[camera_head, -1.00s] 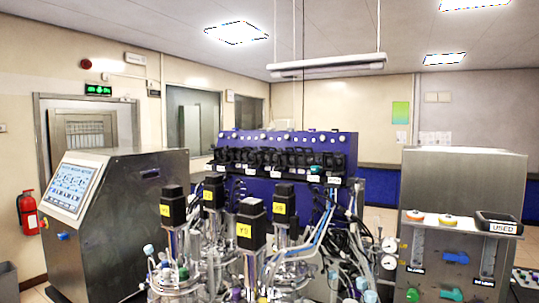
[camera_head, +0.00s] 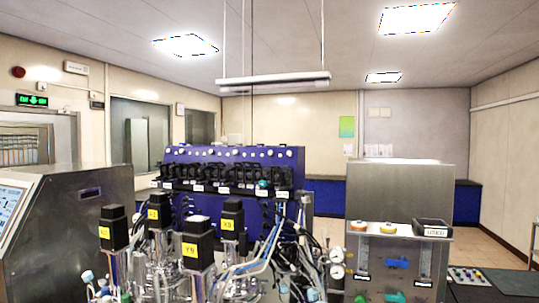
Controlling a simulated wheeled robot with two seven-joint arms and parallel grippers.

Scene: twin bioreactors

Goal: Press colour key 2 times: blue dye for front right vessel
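A small panel with several coloured keys (camera_head: 468,275) lies on the dark bench at the lower right; its key colours are too small to tell apart surely. Glass vessels with metal fittings and tubing stand at the bottom centre, partly cut off by the lower edge. Black motor blocks with yellow labels top them: a nearest one (camera_head: 198,245), a left one (camera_head: 113,228), and two farther back (camera_head: 158,211) (camera_head: 232,215). The label text is too small to read surely. Neither of my grippers is in view.
A steel cabinet with a touch screen (camera_head: 12,212) stands at the left, its screen cut off. A blue pump rack (camera_head: 232,155) is behind the vessels. A steel gas box (camera_head: 400,195) with flow tubes stands between vessels and key panel, a black tray (camera_head: 432,228) on it.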

